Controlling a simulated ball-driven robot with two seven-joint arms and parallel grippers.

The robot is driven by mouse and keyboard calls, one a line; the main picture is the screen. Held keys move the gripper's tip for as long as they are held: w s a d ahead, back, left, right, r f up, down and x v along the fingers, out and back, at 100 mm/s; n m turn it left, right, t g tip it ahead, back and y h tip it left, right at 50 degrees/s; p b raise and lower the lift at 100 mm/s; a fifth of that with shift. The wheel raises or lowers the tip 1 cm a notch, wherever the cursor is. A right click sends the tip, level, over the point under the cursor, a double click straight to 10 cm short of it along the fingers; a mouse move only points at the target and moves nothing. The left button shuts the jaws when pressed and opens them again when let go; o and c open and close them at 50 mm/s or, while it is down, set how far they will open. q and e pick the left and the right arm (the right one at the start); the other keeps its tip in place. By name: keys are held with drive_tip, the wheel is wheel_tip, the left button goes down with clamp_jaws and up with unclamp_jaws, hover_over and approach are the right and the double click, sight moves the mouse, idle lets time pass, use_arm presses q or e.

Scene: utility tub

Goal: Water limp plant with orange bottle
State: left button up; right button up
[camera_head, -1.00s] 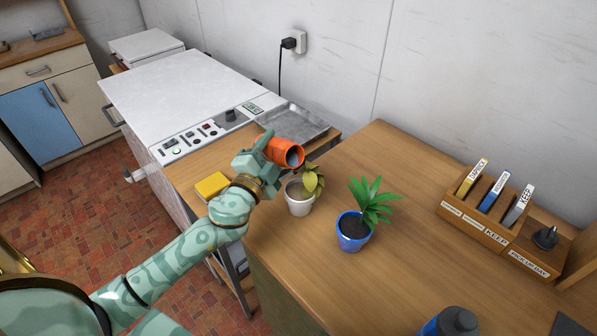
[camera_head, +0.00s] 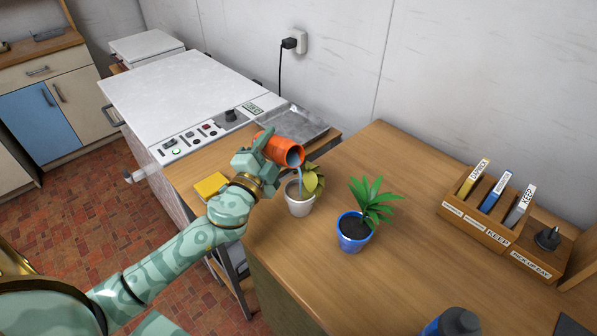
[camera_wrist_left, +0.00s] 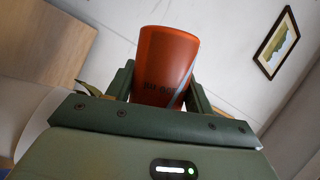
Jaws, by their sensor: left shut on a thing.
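My left gripper (camera_head: 262,165) is shut on the orange bottle (camera_head: 279,149), which is tilted with its open mouth to the right and down. A thin stream of water runs from the mouth into the white pot (camera_head: 300,205) of the limp plant (camera_head: 313,181), whose yellowish leaves droop to the right side. In the left wrist view the orange bottle (camera_wrist_left: 165,65) sits between the two fingers, with dark lettering partly readable. A leaf tip (camera_wrist_left: 88,88) shows at the left there. My right gripper is not in view.
An upright green plant in a blue pot (camera_head: 353,238) stands just right of the white pot. A dark blue bottle (camera_head: 452,322) is at the front edge of the picture. A yellow sponge-like block (camera_head: 211,186), a metal tray (camera_head: 292,123) and a wooden label rack (camera_head: 490,222) are nearby.

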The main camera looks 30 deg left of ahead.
sight(272, 157)
use_arm(q)
drive_tip(key=shift+r+m+b, duration=0.4)
drive_tip(key=shift+m, duration=0.1)
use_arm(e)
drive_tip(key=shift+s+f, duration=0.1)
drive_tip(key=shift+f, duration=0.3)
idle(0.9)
